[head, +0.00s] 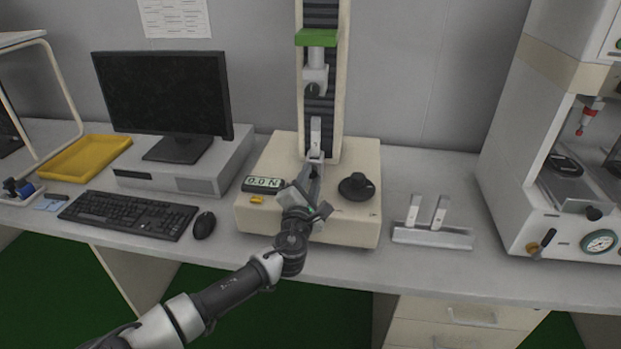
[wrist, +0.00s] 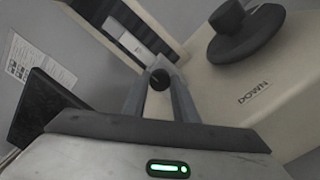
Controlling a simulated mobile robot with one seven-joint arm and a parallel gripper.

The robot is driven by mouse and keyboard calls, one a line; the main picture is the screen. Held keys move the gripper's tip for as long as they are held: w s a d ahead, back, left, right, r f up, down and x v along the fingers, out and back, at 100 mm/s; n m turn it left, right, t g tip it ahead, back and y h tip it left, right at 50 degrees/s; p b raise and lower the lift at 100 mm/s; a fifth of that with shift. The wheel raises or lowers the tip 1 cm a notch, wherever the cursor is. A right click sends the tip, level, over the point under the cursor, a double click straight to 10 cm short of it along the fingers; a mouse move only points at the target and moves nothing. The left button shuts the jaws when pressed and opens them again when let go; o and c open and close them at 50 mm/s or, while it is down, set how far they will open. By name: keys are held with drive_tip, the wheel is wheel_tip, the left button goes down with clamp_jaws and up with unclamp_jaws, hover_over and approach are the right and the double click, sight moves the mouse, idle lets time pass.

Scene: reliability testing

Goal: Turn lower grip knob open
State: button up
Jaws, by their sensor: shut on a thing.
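The testing machine has a beige base (head: 355,225) and a tall column (head: 341,70). My gripper (head: 315,168) reaches over the base from the front, its fingers at the lower grip (head: 316,153) at the column's foot. In the wrist view, the black lower grip knob (wrist: 159,79) sits between the tips of my gripper (wrist: 160,82), which is shut on it. The fingers hide most of the lower grip. A pale strip (head: 316,130) stands upright above the lower grip. The upper grip (head: 316,77), with its own dark knob, hangs higher up, apart from the strip.
A large black dial (head: 356,187) stands on the base right of my gripper; it also shows in the wrist view (wrist: 245,35). A display (head: 263,184) is at left. A rack (head: 432,237) holds two pale strips at right. A keyboard (head: 128,214) and mouse (head: 204,225) lie left.

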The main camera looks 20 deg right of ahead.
drive_tip(key=o, duration=1.1)
drive_tip(key=shift+c, duration=0.2)
drive_tip(key=p+v, duration=0.5)
drive_tip(key=v, duration=1.2)
drive_tip(key=shift+s, duration=0.2)
drive_tip(key=shift+a, duration=0.15)
